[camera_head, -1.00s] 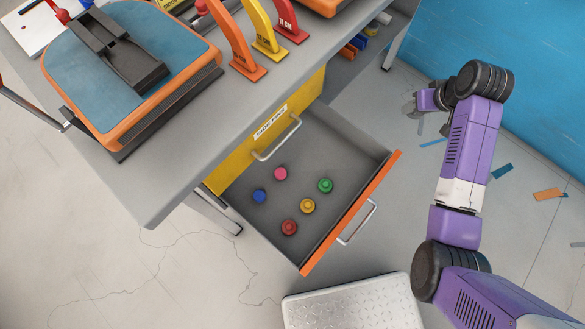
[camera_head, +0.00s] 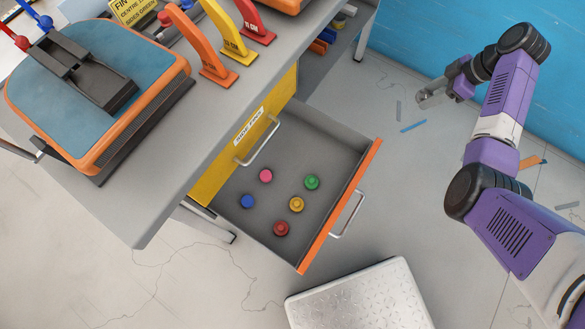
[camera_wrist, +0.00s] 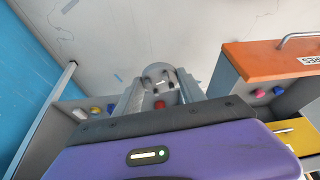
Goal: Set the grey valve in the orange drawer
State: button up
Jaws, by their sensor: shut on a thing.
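The orange drawer (camera_head: 340,205) is pulled out from the workbench. Pink (camera_head: 265,176), blue (camera_head: 247,201), green (camera_head: 312,182), yellow (camera_head: 297,204) and red (camera_head: 281,228) valves stand apart on its floor. My gripper (camera_head: 424,98) is right of the drawer and apart from it, over open floor. In the wrist view my gripper (camera_wrist: 160,92) is shut on the grey valve (camera_wrist: 158,80), a round pale piece between the fingers with a red spot below it. The drawer's orange front (camera_wrist: 262,62) shows at the right there.
A yellow drawer front (camera_head: 225,165) sits above the open drawer. The bench top carries a blue-and-orange case (camera_head: 90,85) and several upright coloured handles (camera_head: 200,45). A silver step plate (camera_head: 360,295) lies in front. A blue wall (camera_head: 450,40) stands behind my arm.

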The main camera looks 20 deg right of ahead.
aim_at(286, 150)
jog(key=i+j, duration=0.1)
jog(key=j, duration=0.25)
jog(key=i+j, duration=0.15)
jog(key=j, duration=0.15)
jog(key=i+j, duration=0.1)
jog(key=j, duration=0.25)
jog(key=i+j, duration=0.15)
jog(key=j, duration=0.15)
